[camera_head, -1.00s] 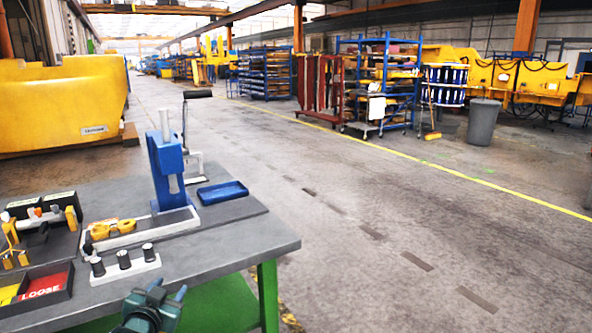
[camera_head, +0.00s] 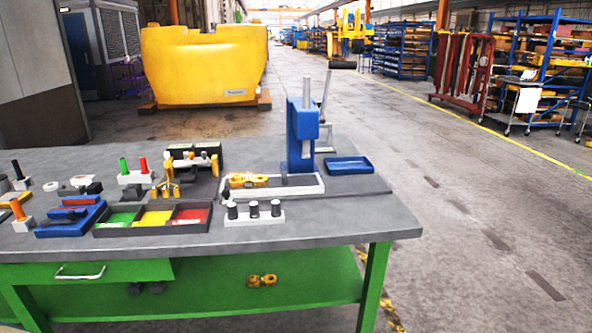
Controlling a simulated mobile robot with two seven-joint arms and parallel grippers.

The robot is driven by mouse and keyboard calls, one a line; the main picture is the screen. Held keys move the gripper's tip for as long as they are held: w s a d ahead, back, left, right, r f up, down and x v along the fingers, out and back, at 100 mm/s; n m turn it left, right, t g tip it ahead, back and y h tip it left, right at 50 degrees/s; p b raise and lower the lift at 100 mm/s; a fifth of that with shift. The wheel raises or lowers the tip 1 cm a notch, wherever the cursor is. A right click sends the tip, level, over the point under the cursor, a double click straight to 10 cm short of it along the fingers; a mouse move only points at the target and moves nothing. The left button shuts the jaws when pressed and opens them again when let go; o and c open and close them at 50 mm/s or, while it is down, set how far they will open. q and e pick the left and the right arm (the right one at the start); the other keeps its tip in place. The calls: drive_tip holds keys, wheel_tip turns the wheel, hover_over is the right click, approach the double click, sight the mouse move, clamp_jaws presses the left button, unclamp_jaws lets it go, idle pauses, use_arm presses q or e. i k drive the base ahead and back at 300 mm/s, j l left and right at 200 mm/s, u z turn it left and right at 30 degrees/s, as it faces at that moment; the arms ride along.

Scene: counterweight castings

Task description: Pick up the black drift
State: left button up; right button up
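Several black upright pieces could be the black drift, and I cannot tell which it is. Three short black cylinders stand in a white block (camera_head: 254,219) near the table's front edge: a left one (camera_head: 232,210), a middle one (camera_head: 253,208) and a right one (camera_head: 275,207). A taller black post (camera_head: 17,170) stands in a light base at the far left of the table. A blue press (camera_head: 301,140) stands behind the white block, on a pale-rimmed base plate. Neither of my grippers is in view.
The grey worktable (camera_head: 340,225) has a green frame and lower shelf. A three-part tray (camera_head: 152,230) with green, yellow and red sections lies left of the white block. A blue tray (camera_head: 348,166) lies right of the press. Open floor (camera_head: 470,230) is to the right.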

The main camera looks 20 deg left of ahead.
sight(232, 215)
drive_tip(key=i+j+u, duration=0.2)
drive_tip(key=u, duration=0.15)
drive_tip(key=i+j+u, duration=0.2)
drive_tip(key=u, duration=0.15)
drive_tip(key=i+u, duration=0.35)
drive_tip(key=k+j, duration=0.05)
